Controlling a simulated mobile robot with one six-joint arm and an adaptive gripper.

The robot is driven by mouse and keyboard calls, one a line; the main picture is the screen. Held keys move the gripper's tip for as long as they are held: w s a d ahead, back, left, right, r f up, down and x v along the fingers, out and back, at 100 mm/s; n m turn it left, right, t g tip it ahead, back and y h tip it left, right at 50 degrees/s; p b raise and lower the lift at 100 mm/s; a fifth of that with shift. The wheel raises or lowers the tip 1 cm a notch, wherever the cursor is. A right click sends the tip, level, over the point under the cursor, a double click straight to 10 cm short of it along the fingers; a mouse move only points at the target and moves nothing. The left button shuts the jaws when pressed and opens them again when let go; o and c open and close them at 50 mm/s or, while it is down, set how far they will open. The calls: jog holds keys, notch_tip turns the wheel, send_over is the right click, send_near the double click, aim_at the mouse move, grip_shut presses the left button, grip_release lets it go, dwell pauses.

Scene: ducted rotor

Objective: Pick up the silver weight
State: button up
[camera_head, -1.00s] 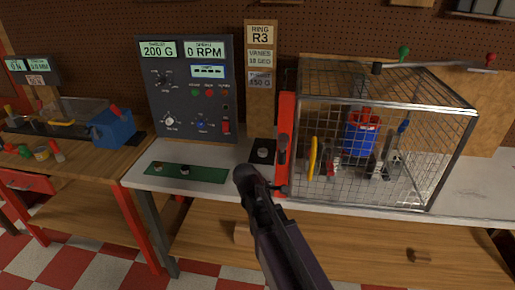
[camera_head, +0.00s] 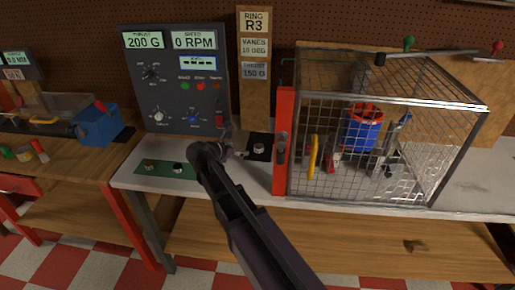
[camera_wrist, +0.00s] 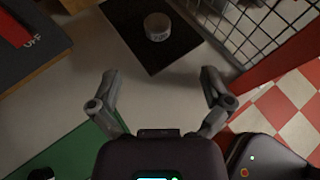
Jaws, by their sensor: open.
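The silver weight (camera_wrist: 157,27) is a short round cylinder standing on a black square pad (camera_wrist: 128,42) at the top middle of the wrist view. In the head view the weight (camera_head: 259,148) sits on the black pad (camera_head: 252,156), between the control panel and the red cage post. My gripper (camera_wrist: 160,85) is open and empty, its two fingers spread over the white bench top, with the weight ahead of the fingertips. In the head view my gripper (camera_head: 228,150) is left of the weight, above the bench, and the arm hides part of the bench.
A wire cage (camera_head: 380,135) with a red post (camera_head: 285,140) stands close to the right of the pad. A control panel (camera_head: 178,80) stands behind. A green mat (camera_head: 150,167) with small dark and brass-coloured pieces lies to the left.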

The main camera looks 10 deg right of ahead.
aim_at(258, 146)
jog(key=shift+f, duration=0.1)
jog(key=b+x, duration=0.3)
jog(key=x, duration=0.4)
jog(key=shift+w+a+f, duration=0.1)
jog(key=shift+w+d+f+b, duration=0.2)
jog(key=shift+w+d+b, duration=0.2)
jog(key=shift+d, duration=0.2)
jog(key=shift+f+b+x, duration=0.25)
jog(key=shift+b+x, duration=0.8)
jog(key=shift+x, duration=0.75)
jog(key=shift+w+d+f, duration=0.25)
jog(key=shift+w+d, duration=0.15)
jog(key=shift+w, duration=0.05)
